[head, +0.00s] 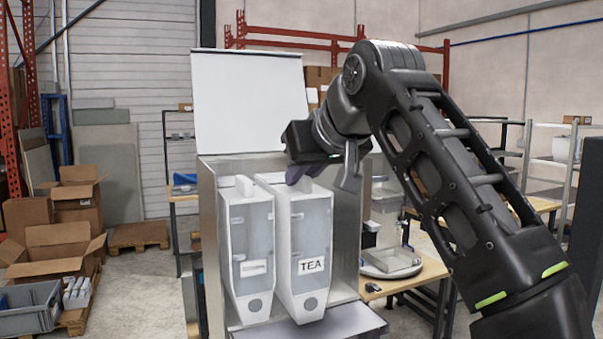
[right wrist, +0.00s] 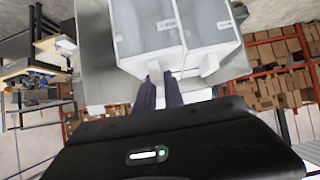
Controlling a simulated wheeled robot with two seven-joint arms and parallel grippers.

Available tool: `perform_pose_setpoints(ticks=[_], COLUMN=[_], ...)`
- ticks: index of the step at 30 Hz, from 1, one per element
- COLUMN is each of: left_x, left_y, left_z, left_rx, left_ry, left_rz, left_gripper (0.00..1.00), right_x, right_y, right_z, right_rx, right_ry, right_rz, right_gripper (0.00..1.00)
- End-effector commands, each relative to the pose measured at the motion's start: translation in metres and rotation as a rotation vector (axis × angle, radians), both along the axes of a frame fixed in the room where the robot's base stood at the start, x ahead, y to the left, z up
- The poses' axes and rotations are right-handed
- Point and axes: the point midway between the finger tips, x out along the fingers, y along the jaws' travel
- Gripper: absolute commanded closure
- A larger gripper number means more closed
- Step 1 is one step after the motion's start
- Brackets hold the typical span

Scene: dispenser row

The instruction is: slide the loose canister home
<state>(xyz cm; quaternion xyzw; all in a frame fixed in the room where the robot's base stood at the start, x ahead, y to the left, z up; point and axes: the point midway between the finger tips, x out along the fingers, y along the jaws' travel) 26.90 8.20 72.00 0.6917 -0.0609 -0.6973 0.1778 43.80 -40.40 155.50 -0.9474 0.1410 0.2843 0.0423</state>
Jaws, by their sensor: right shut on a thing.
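A white canister labelled TEA (head: 311,240) stands upright on the right side of the open grey dispenser case (head: 209,240). My right gripper (head: 299,176) is at its top, shut on the small white tab there. In the right wrist view, the dark fingers (right wrist: 160,91) sit on either side of the tab (right wrist: 155,70) of the TEA canister (right wrist: 140,28). A second white canister (head: 252,235) stands beside it on the left, with a label too small to read. I cannot tell how deep either sits in the case. My left gripper is out of view.
The white lid (head: 250,100) stands open behind the canisters. A grey tray (head: 308,325) juts out below at the front. A table (head: 430,272) with a clear container (head: 388,225) stands to the right. Cardboard boxes (head: 60,245) are at the far left.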

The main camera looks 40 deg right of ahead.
Motion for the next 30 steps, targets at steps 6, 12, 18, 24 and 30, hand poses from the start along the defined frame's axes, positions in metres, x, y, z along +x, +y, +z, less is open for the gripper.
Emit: perform_pose_setpoints(ticks=[6,12,18,24,30], left_x=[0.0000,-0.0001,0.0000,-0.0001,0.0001], left_y=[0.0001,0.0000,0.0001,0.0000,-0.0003], left_z=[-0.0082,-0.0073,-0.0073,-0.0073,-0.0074], left_rx=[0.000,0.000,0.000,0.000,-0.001], left_ry=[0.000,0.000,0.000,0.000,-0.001], left_rz=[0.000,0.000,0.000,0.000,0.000], left_gripper=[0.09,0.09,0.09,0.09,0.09], right_x=[-0.0012,-0.0011,-0.0009,-0.0008,-0.0006], right_y=[0.0004,0.0002,0.0002,0.0001,0.0000], right_z=[-0.0089,-0.0086,-0.0091,-0.0093,-0.0107], right_rx=[0.000,0.000,0.001,0.000,0.001], right_ry=[-0.003,-0.002,0.000,0.000,0.004], right_rz=[0.001,0.001,0.001,0.000,0.000], right_gripper=[1.00,1.00,0.73,0.62,0.62])
